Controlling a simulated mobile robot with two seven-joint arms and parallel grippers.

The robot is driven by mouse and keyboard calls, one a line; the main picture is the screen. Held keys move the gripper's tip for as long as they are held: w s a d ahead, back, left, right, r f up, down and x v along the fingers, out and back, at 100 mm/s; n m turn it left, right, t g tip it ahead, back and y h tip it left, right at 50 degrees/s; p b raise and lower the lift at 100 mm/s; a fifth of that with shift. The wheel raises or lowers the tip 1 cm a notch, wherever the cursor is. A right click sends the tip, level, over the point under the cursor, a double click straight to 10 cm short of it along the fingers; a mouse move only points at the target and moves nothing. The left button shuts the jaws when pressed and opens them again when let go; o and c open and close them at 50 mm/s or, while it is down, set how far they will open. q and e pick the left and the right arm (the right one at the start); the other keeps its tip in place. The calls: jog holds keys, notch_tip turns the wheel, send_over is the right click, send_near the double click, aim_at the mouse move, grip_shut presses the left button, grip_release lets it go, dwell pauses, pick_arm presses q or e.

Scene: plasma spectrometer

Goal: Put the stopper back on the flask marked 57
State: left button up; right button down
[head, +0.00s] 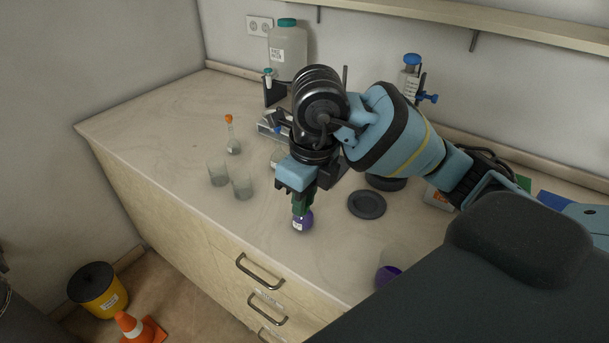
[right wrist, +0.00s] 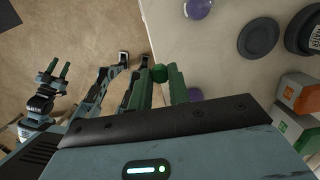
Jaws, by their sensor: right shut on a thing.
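My right gripper (head: 301,207) is shut on a green stopper (right wrist: 160,73), which shows between its green fingertips in the right wrist view. In the head view the fingers overlap the neck of a purple round flask (head: 302,224) with a white label. The label is too small to read, and the fingers hide the flask's top. A second purple flask (head: 387,275) stands near the front, partly cut by my body. My left gripper (right wrist: 60,69) is open and empty over the floor.
A flask with an orange stopper (head: 233,143) and two beakers (head: 218,174) stand to the left. A black disc (head: 367,204) lies right of the gripper. Boxes (right wrist: 298,92) stand farther back.

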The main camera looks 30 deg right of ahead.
jog(key=shift+s+a+r, duration=0.15)
jog(key=shift+s+a, duration=0.55)
jog(key=shift+s, duration=0.35)
jog(key=shift+s+a+r, duration=0.1)
jog(key=shift+s+a, duration=0.55)
jog(key=shift+s, duration=0.35)
jog(key=w+f+n+g, duration=0.1)
jog(key=f+n, duration=0.3)
jog(key=n, duration=1.1)
jog(key=w+f+n+g, duration=0.1)
jog(key=f+n, duration=0.3)
jog(key=n, duration=1.2)
jog(key=shift+w+f+g+h, duration=0.3)
jog(key=shift+w+f, duration=0.1)
jog(key=shift+w, duration=0.1)
jog(key=shift+d, duration=0.1)
jog(key=shift+s+d, duration=0.1)
